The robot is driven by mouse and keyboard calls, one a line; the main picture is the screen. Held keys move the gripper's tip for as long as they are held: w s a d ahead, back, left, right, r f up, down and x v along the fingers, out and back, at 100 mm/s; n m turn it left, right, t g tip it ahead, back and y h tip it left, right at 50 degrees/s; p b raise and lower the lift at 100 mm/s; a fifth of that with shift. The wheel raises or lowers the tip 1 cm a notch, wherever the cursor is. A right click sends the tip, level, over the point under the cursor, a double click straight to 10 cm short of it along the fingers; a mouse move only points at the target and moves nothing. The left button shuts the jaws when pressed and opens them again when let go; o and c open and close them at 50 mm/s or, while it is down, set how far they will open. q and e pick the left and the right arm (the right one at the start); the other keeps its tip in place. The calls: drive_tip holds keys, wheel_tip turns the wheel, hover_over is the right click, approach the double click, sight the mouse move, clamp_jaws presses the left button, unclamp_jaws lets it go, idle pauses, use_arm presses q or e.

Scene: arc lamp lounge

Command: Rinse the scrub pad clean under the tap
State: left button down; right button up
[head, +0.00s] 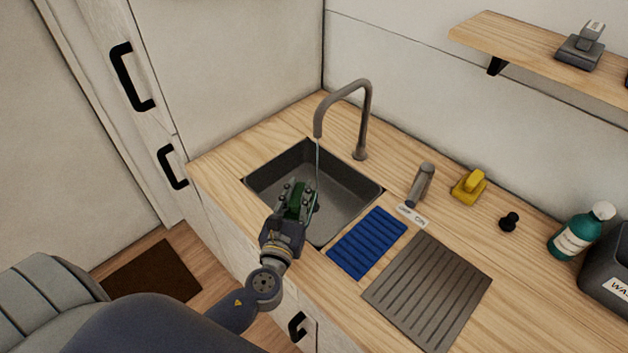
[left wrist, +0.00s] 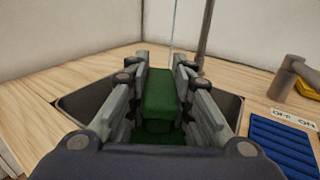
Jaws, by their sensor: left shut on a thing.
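The green scrub pad (head: 296,198) is held between the fingers of my left gripper (head: 298,192), which is shut on it over the sink (head: 348,212). The pad also shows in the left wrist view (left wrist: 160,98), between both fingers (left wrist: 160,80). The grey tap (head: 369,112) arches over the sink, and a thin stream of water (head: 318,160) falls from its spout. In the head view the stream comes down beside the gripper and pad. In the left wrist view the stream (left wrist: 173,30) shows behind the pad. I cannot tell whether it touches the pad. My right gripper is not in view.
A tap lever (head: 421,182) stands by an OFF/ON label (head: 411,215). A blue ribbed mat (head: 368,242) and a grey grooved drainer (head: 428,290) lie right of the sink. A yellow object (head: 469,187), black knob (head: 509,222) and teal bottle (head: 575,236) stand farther right.

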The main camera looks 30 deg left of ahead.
sight(292, 204)
use_arm(q)
drive_tip(key=shift+r, duration=0.1)
idle(0.3)
drive_tip(key=s+r+p, duration=0.2)
drive_tip(key=s, duration=0.1)
drive_tip(key=shift+s+r, duration=0.1)
drive_tip(key=shift+r, duration=0.2)
drive_tip(key=shift+s+r+p, duration=0.55)
drive_tip(key=shift+s+r, duration=0.1)
drive_tip(key=shift+s, duration=0.3)
